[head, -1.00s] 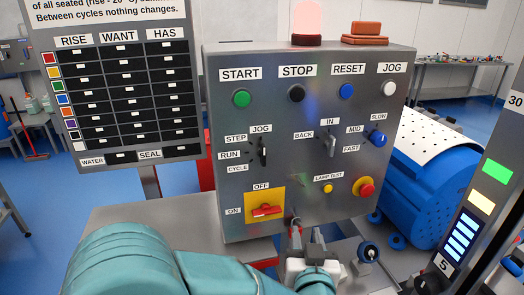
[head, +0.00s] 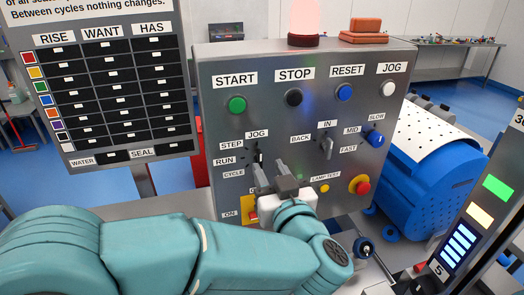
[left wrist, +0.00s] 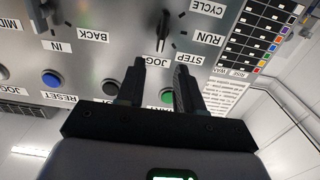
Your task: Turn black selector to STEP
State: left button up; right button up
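The black selector (head: 260,153) is on the grey control panel (head: 225,190), among the labels STEP (head: 231,146), JOG, RUN and CYCLE. In the left wrist view, turned upside down, the selector (left wrist: 163,32) shows whole, its handle roughly in line with JOG (left wrist: 155,61) and away from STEP (left wrist: 189,59). My left gripper (head: 273,178) is in front of the panel just below the selector in the head view, hiding its lower part. Its fingers (left wrist: 160,66) are open, with nothing between them. They look apart from the selector. My right gripper is not in view.
A red button (head: 361,186) is at lower right. A black chart board (head: 120,90) stands at left.

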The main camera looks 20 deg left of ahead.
aim_at(261, 155)
pick_arm(q)
jog(key=p+x, duration=0.1)
jog(key=x, duration=0.4)
jog(key=shift+w+f, duration=0.1)
jog(key=shift+w, duration=0.1)
jog(key=shift+a, duration=0.1)
jog(key=shift+c, duration=0.3)
grip_shut()
